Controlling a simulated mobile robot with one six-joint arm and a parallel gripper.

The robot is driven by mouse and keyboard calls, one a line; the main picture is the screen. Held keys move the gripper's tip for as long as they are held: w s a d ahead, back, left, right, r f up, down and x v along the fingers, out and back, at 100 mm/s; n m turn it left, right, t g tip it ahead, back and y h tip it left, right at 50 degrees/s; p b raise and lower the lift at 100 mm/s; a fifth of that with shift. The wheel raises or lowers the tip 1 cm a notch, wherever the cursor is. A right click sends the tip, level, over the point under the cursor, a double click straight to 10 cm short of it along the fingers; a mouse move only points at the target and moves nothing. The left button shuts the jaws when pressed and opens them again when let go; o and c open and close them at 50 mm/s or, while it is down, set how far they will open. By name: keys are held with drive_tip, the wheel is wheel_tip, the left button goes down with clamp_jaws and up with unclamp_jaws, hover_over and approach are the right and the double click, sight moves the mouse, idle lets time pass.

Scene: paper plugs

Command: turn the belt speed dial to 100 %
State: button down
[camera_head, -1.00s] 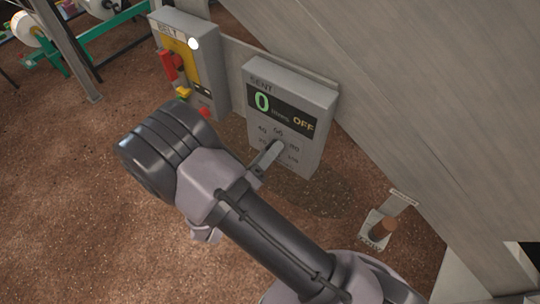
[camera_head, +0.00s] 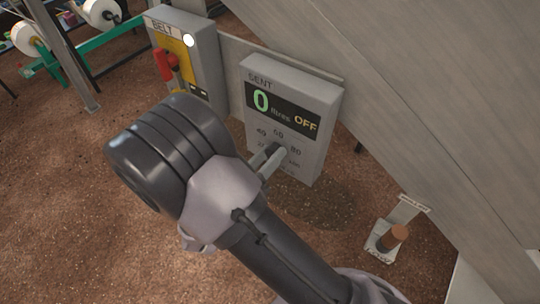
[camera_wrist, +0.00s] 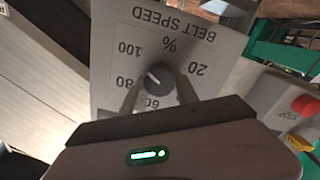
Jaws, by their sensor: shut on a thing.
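The belt speed dial is a dark round knob (camera_wrist: 160,86) on a grey panel (camera_wrist: 190,38) marked BELT SPEED, upside down in the wrist view. Its white mark sits on the upper-left side of the knob and points roughly towards the 100. My gripper (camera_wrist: 157,88) is shut on the knob, with a finger on either side. The fingers cover part of the scale near 60. In the head view my gripper (camera_head: 271,160) reaches the lower front of the grey box (camera_head: 296,140), where my fingers hide the knob.

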drive_tip(key=c, duration=0.9)
unclamp_jaws()
drive_tip(key=p+v, duration=0.3)
drive_tip(key=v, duration=1.4)
drive_tip(key=shift+s+a+f+p, duration=0.1)
drive_tip(key=shift+s+a+p, duration=0.1)
drive_tip(key=shift+p, duration=0.15)
